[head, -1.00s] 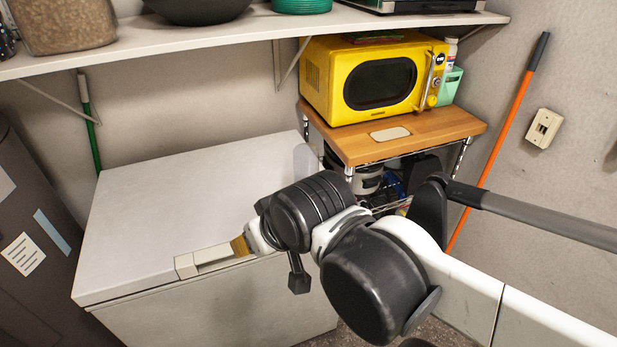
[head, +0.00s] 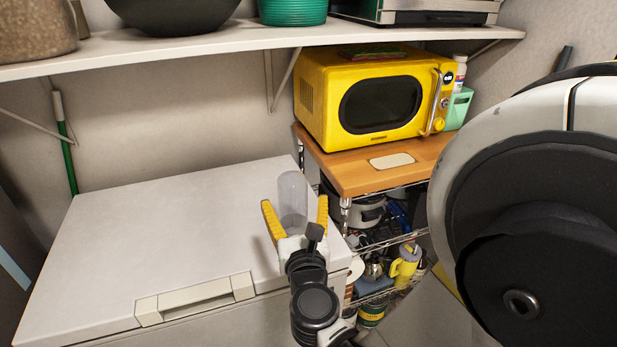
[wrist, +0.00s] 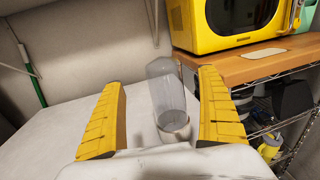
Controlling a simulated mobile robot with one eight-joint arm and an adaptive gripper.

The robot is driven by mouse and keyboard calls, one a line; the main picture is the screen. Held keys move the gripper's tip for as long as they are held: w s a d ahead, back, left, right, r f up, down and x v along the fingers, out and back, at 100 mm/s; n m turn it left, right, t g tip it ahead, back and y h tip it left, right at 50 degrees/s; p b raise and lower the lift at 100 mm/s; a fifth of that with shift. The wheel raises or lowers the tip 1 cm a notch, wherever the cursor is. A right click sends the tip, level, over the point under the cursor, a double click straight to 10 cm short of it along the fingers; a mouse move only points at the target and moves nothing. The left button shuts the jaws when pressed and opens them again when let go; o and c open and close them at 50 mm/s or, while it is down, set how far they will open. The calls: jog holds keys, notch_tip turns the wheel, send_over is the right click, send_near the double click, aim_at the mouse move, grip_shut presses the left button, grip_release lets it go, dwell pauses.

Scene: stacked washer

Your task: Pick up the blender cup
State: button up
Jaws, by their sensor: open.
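The blender cup (head: 292,197) is a clear, see-through cylinder standing on the right part of the white chest freezer lid (head: 165,225). It also shows in the wrist view (wrist: 166,95), ahead of my gripper and between the lines of its two fingers. My gripper (head: 295,212) has yellow ribbed fingers spread wide, one on each side of the cup in the head view. In the wrist view the open fingers (wrist: 160,110) stand left and right of the cup, with visible space on both sides. I cannot tell whether the cup is fully between the fingertips. Nothing is held.
A wire shelf with a wooden top (head: 350,170) stands just right of the freezer, carrying a yellow microwave (head: 375,98). A white wall shelf (head: 200,47) with bowls hangs above. The freezer lid left of the cup is clear.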

aim_at(292, 175)
jog(key=w, duration=0.1)
jog(key=w+p, duration=0.1)
jog(key=w, duration=0.2)
jog(key=shift+a+r, duration=0.1)
jog(key=shift+a, duration=0.15)
jog(key=w+b, duration=0.1)
jog(key=w, duration=0.4)
jog(key=shift+w+r, duration=0.2)
jog(key=c, duration=1.5)
